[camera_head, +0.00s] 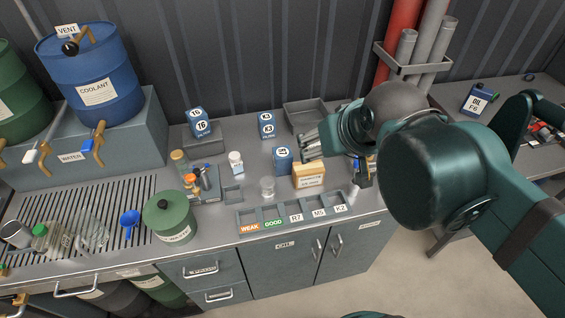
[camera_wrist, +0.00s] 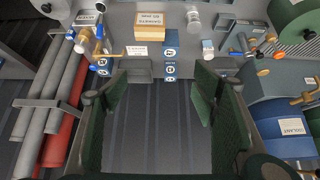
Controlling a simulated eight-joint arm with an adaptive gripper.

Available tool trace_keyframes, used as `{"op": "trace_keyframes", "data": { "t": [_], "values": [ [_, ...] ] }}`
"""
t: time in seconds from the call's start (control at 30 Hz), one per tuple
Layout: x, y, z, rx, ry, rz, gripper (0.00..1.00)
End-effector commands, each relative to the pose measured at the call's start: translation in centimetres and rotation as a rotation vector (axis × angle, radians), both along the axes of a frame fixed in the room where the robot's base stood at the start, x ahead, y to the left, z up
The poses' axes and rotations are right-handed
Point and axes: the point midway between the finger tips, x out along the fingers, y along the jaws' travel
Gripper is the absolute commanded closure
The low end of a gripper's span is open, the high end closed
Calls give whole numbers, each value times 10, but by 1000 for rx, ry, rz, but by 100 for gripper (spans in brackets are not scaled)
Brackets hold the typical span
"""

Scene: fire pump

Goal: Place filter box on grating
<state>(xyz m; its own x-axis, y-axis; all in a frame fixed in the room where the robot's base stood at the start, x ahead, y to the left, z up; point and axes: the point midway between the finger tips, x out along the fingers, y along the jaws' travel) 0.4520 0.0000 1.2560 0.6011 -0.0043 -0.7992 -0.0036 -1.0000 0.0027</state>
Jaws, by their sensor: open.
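My gripper (camera_head: 312,142) is above the bench at the right of these boxes, partly hidden by my arm. In the wrist view my gripper (camera_wrist: 157,95) is open and empty, its fingers wide apart. Blue filter box faces (camera_wrist: 170,70) show just beyond the gap between the fingers. The slotted grating (camera_head: 110,213) is at the bench's left end.
The gasket box (camera_head: 309,175), a white jar (camera_head: 236,162) and a labelled tray (camera_head: 293,213) crowd the bench. Pipes (camera_head: 425,45) rise at back right.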

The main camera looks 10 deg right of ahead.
Motion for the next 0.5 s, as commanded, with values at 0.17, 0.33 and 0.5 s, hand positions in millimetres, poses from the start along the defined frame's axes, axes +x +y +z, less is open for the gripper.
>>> {"op": "trace_keyframes", "data": {
  "t": [0.17, 0.33, 0.5],
  "values": [
    [21, 0, -3, -5, -36, -4, 41],
    [49, 1, -3, -9, -85, -9, 41],
    [89, 4, -4, -14, -158, -13, 41]
  ]
}}
